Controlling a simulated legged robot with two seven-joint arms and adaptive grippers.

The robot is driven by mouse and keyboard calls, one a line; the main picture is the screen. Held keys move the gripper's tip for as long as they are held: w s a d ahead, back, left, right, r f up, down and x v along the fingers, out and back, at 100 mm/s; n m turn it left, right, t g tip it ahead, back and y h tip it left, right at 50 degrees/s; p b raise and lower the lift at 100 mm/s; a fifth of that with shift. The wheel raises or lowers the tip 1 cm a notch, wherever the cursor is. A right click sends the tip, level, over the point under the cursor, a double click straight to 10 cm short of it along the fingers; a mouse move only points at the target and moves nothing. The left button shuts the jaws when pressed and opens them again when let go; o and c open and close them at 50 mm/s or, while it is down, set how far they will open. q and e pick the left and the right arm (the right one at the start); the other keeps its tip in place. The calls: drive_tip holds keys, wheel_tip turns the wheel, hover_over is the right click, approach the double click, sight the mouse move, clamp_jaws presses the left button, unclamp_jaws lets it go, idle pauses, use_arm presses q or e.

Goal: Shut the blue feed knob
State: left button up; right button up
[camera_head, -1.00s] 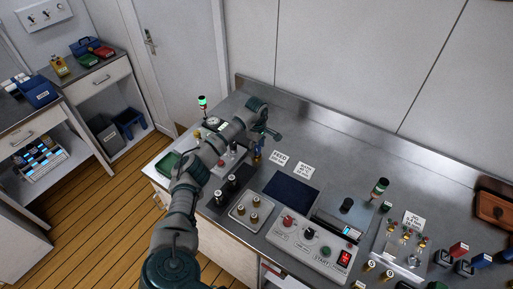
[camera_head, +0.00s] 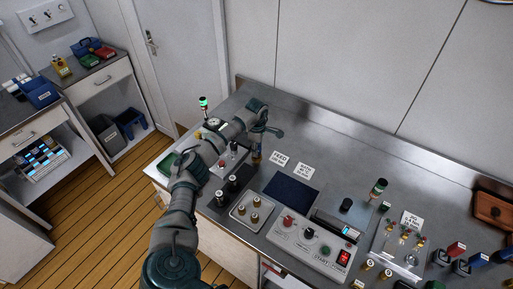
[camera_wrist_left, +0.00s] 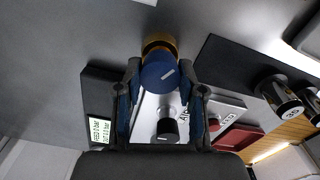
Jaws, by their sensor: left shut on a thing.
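The blue feed knob (camera_wrist_left: 158,74) shows in the left wrist view. It is round, with a white line slanting across its face, and sits in front of a brass fitting (camera_wrist_left: 159,43). My left gripper (camera_wrist_left: 163,86) has one finger on each side of the knob and is shut on it. In the head view my left gripper (camera_head: 264,130) is over the back left part of the steel bench, and the knob cannot be made out clearly there. A FEED label card (camera_head: 279,158) lies to the right of the gripper. My right gripper is not in view.
A small lit display (camera_wrist_left: 99,131) and a black knob (camera_wrist_left: 167,130) are close to the gripper. On the bench are a dark blue mat (camera_head: 291,188), a control box (camera_head: 313,245) and a green-topped lamp (camera_head: 203,103). A wall stands behind.

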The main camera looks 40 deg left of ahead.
use_arm(q)
drive_tip(key=n, duration=0.2)
drive_tip(key=n+p, duration=0.2)
drive_tip(key=n, duration=0.1)
drive_tip(key=shift+w+r+n, duration=0.1)
drive_tip(key=shift+r+n, duration=0.15)
drive_tip(key=shift+n, duration=0.05)
drive_tip(key=n+p, duration=0.2)
drive_tip(key=n, duration=0.4)
drive_tip(key=n+p, duration=0.3)
drive_tip(key=n, duration=0.3)
drive_tip(key=shift+r+n, duration=0.1)
drive_tip(key=shift+n, duration=0.2)
drive_tip(key=n+p, duration=0.2)
drive_tip(key=n, duration=0.3)
drive_tip(key=shift+w+n+p, duration=0.1)
drive_tip(key=shift+n+p, duration=0.2)
drive_tip(key=shift+a, duration=0.1)
drive_tip(key=o, duration=1.1)
drive_tip(key=shift+o, duration=0.3)
drive_tip(key=shift+f, duration=0.3)
